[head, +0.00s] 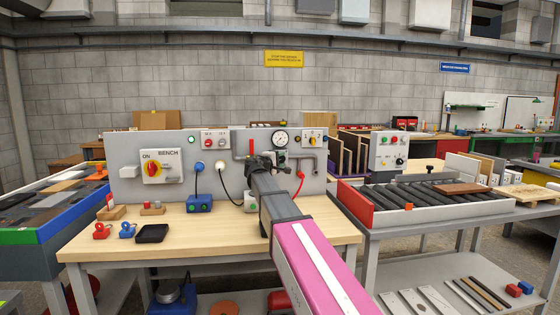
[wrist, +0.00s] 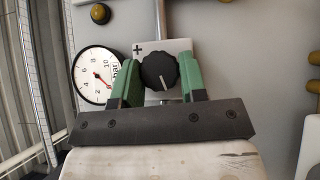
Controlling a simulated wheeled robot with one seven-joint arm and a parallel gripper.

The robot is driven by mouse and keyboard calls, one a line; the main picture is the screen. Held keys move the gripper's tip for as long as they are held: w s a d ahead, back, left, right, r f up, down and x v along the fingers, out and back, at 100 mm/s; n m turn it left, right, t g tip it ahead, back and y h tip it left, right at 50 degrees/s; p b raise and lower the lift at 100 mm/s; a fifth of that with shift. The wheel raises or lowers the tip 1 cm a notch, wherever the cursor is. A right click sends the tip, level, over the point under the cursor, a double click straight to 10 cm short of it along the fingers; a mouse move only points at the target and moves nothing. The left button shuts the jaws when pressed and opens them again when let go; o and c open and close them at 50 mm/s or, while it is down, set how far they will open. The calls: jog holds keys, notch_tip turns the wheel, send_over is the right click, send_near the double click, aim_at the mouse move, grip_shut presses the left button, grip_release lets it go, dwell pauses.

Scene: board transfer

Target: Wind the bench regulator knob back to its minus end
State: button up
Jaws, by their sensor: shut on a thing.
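The black regulator knob (wrist: 158,71) sits on a pale plate (wrist: 178,46) with a plus sign at its upper left in the wrist view. A white line on the knob points down in that view, slightly right. My gripper (wrist: 159,84) has its green fingers shut on the knob, one on each side. In the head view my gripper (head: 263,162) reaches the bench's back panel and hides the knob. The round pressure gauge (head: 280,138) is just above; it also shows in the wrist view (wrist: 92,70), with a red needle pointing lower right. No minus sign is visible.
The grey back panel (head: 125,153) also carries a yellow-and-red switch (head: 153,168), lamps, sockets and cables. A blue box (head: 199,203), padlocks and a black pad (head: 152,234) lie on the wooden benchtop (head: 190,238). A roller conveyor (head: 425,195) stands to the right.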

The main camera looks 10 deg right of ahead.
jog(key=n+t, duration=0.1)
jog(key=n+t+h, duration=0.1)
jog(key=n, duration=0.1)
jog(key=n+t, duration=0.1)
jog(key=shift+f+n+t, duration=0.25)
jog(key=shift+n+t, duration=0.05)
jog(key=shift+n, duration=0.3)
jog(key=shift+h, duration=0.3)
jog(key=o, duration=0.9)
jog(key=shift+o, duration=0.2)
jog(key=v, duration=1)
jog(key=shift+s+a+f, duration=0.1)
jog(key=shift+s+f, duration=0.1)
jog(key=shift+s, duration=0.15)
jog(key=shift+s, duration=0.1)
